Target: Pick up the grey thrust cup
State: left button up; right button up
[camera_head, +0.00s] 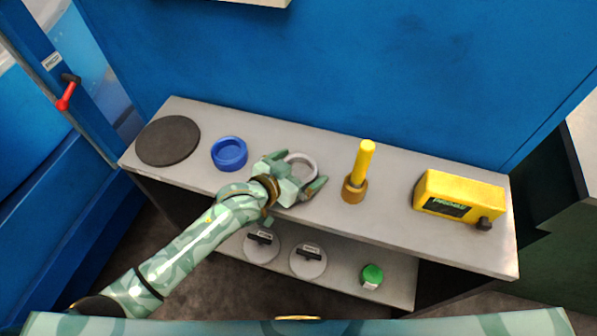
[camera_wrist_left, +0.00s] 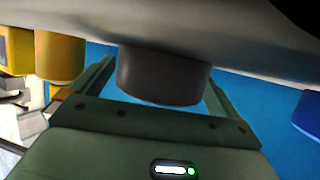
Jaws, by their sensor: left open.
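The grey thrust cup (camera_head: 312,161) stands on the top of the grey bench, a round ring-like rim with a hollow middle. My left gripper (camera_head: 298,171) is open, with one finger on each side of the cup. In the left wrist view, which looks upside down, the cup (camera_wrist_left: 163,78) shows dark grey between the two fingers (camera_wrist_left: 156,88), with gaps on both sides. The gripper hides the cup's near side in the head view. My right gripper is not in view.
On the bench top (camera_head: 400,229) are a black disc (camera_head: 168,141), a blue cup (camera_head: 229,153), a yellow-handled tool (camera_head: 361,172) with a brown base, and a yellow box (camera_head: 458,195). Two grey discs (camera_head: 308,262) and a green-lidded jar (camera_head: 372,276) sit on the lower shelf.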

pick_arm(q)
jog(key=c, duration=1.2)
jog(key=shift+r, duration=0.1)
jog(key=shift+c, duration=0.2)
